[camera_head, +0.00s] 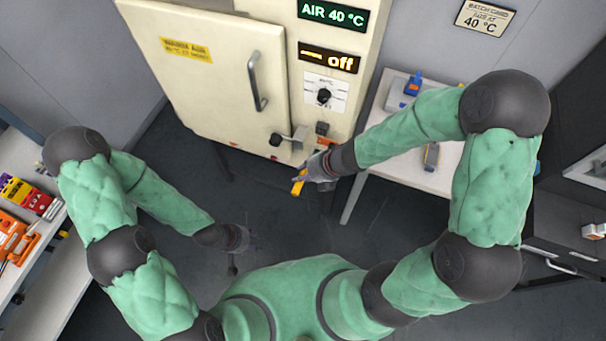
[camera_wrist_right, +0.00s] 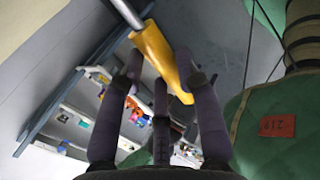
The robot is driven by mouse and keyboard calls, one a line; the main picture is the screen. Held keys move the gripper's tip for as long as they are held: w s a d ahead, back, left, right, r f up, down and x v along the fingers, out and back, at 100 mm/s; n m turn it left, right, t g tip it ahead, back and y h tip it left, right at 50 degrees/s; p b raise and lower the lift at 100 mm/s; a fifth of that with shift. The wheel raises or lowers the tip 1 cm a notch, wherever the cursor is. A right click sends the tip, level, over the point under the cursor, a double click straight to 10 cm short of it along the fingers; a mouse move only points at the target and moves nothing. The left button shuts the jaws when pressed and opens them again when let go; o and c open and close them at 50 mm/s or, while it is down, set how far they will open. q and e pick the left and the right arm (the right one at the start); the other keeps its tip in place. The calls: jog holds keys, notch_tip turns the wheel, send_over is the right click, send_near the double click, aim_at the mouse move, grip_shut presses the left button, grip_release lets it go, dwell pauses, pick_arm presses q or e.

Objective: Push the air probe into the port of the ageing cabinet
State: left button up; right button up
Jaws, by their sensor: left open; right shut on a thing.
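The cream ageing cabinet (camera_head: 230,75) stands at the top of the head view, its door shut. My right gripper (camera_head: 308,176) is in front of the cabinet's lower right edge. It is shut on the yellow handle of the air probe (camera_head: 298,184). The right wrist view shows the yellow handle (camera_wrist_right: 158,55) between the fingers, with a metal rod running to the upper left, away from the palm. The rod's tip is out of frame there. I cannot tell which fitting on the cabinet is the port. My left gripper (camera_head: 238,242) is open and empty, low over the dark floor.
The cabinet displays (camera_head: 330,58) read AIR 40 °C and off, above a dial (camera_head: 324,95). A door handle (camera_head: 257,80) and a latch (camera_head: 288,139) stick out. A white table (camera_head: 400,165) is right of the cabinet. A shelf with coloured items (camera_head: 25,215) is at left.

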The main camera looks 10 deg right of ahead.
jog(key=shift+w+d+r+p, duration=0.1)
jog(key=shift+w+d+p, duration=0.45)
jog(key=shift+w+p, duration=0.15)
jog(key=shift+w+d+r+p, duration=0.1)
jog(key=shift+w+d+p, duration=0.45)
jog(key=shift+w, duration=0.25)
jog(key=shift+w+d+f+p, duration=0.2)
jog(key=shift+w+d+p, duration=0.15)
jog(key=shift+w+p, duration=0.25)
jog(key=shift+w+d+p, duration=0.1)
jog(key=shift+w+p, duration=0.05)
jog(key=shift+p, duration=0.15)
dwell(0.5)
jog(key=shift+w+d+r+p, duration=0.1)
jog(key=shift+w+d+p, duration=0.45)
jog(key=shift+w+p, duration=0.4)
jog(key=shift+w+d+p, duration=0.55)
jog(key=shift+w+p, duration=0.2)
jog(key=shift+p, duration=0.3)
jog(key=shift+w+d+p, duration=0.7)
jog(key=shift+w+p, duration=0.25)
jog(key=shift+p, duration=0.45)
jog(key=o, duration=1.2)
jog(key=shift+w, duration=0.1)
jog(key=shift+d, duration=0.1)
